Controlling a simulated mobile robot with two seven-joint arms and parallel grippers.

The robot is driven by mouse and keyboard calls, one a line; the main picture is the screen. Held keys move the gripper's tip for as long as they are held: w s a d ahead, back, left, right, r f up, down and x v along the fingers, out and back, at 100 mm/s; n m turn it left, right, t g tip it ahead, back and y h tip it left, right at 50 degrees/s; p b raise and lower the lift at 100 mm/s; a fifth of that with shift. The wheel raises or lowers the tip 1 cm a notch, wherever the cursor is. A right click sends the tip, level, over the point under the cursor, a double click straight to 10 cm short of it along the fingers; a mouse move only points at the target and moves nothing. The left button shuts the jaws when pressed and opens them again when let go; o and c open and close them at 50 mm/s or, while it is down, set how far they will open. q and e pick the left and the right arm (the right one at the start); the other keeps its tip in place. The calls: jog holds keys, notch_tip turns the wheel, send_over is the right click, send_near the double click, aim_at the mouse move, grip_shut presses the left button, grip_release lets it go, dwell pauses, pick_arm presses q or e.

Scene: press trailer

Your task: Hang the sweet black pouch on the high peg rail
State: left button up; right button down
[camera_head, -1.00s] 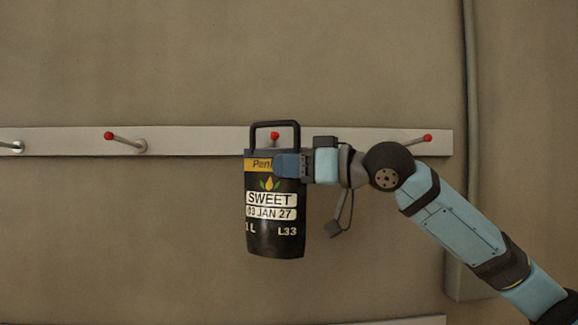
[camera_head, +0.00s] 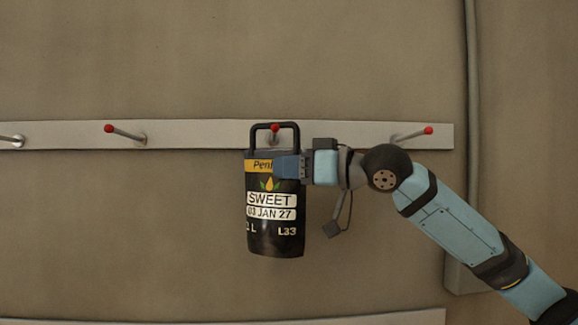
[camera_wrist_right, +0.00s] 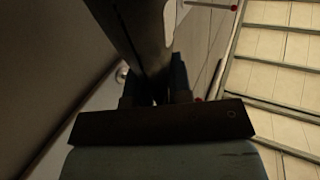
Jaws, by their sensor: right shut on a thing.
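The black pouch (camera_head: 275,232) hangs upright in the head view, with a yellow band and a white "SWEET 03 JAN 27" label. Its black loop handle (camera_head: 275,125) stands up in front of the peg rail (camera_head: 200,134). A red-tipped peg (camera_head: 275,129) shows inside the handle's opening; whether the peg passes through it I cannot tell. My right gripper (camera_head: 287,168) is shut on the pouch's upper right edge, just below the handle. In the right wrist view the gripper's fingers (camera_wrist_right: 160,90) close on the dark pouch (camera_wrist_right: 135,30). My left gripper is not in view.
A vertical pipe (camera_head: 471,80) runs down the wall at the right. A lower pale strip (camera_head: 400,318) shows at the bottom edge.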

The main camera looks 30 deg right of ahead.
jog(key=shift+r, duration=0.15)
jog(key=c, duration=1)
grip_release()
jog(key=shift+s, duration=0.1)
jog(key=shift+o, duration=0.2)
jog(key=b+v, duration=0.5)
jog(key=v, duration=0.8)
jog(key=shift+s+d, duration=0.25)
jog(key=shift+s, duration=0.1)
